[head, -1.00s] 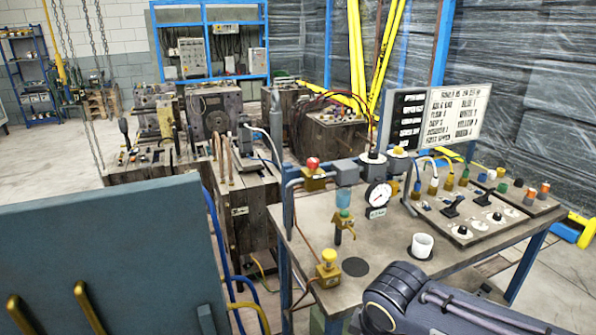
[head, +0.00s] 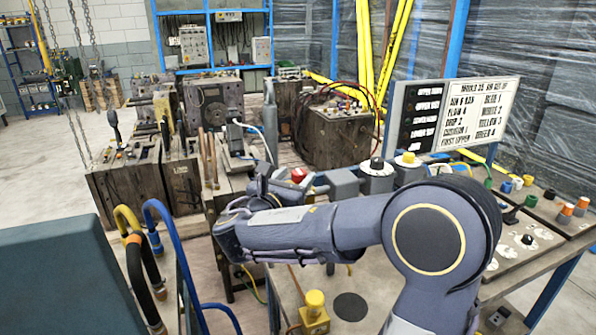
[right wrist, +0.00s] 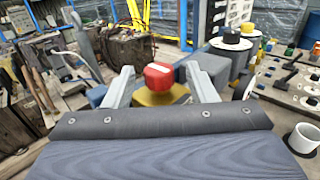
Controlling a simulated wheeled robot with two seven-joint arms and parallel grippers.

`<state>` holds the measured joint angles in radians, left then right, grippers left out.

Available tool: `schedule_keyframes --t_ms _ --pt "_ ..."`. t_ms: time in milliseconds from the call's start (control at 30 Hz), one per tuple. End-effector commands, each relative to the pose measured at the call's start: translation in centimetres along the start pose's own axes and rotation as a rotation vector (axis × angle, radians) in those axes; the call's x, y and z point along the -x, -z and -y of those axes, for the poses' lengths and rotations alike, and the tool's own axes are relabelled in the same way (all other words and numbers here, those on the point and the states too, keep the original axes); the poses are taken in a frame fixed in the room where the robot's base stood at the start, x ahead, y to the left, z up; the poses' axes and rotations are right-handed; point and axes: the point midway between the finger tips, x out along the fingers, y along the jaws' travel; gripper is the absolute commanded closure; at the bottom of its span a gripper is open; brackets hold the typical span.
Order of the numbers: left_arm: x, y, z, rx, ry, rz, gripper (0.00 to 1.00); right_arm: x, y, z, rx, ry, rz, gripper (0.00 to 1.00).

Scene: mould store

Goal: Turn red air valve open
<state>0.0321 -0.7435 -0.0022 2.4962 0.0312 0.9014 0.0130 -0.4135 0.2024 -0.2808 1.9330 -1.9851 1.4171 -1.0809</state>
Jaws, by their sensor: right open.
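The red air valve knob (right wrist: 159,75) sits on a brass body (right wrist: 160,95) in the right wrist view, between the two fingers of my right gripper (right wrist: 162,80). The fingers are spread, with a gap on each side of the knob. In the head view, the red knob (head: 298,174) shows just beyond my right gripper (head: 285,185), and my arm hides most of the valve body. I cannot tell from these views how far the fingertips reach around it. My left gripper is not in view.
The worktable (head: 372,285) carries a yellow-capped brass valve (head: 314,312), and grey fittings (head: 376,172) stand right of the red knob. A white cup (right wrist: 304,138) stands at right in the wrist view. A sign board (head: 455,112) rises behind. Wooden-sided moulds (head: 335,130) stand at the back.

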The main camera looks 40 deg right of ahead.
Motion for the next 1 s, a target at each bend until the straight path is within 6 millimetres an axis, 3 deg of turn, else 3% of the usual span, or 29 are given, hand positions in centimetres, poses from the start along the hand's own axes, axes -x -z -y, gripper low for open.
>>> schedule_keyframes --t_ms 200,567,867,1000 --pt "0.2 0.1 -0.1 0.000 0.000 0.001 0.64 -2.7 0.0 0.0 0.000 0.001 -0.001 0.49" --pt "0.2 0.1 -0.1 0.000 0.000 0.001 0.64 -3.2 0.1 0.0 -0.001 -0.001 -0.002 0.50" --pt "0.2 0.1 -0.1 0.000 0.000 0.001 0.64 -3.2 0.1 0.0 -0.001 -0.001 -0.002 0.89" --pt "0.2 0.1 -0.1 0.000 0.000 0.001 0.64 -3.2 0.1 0.0 -0.002 -0.004 -0.003 0.92"
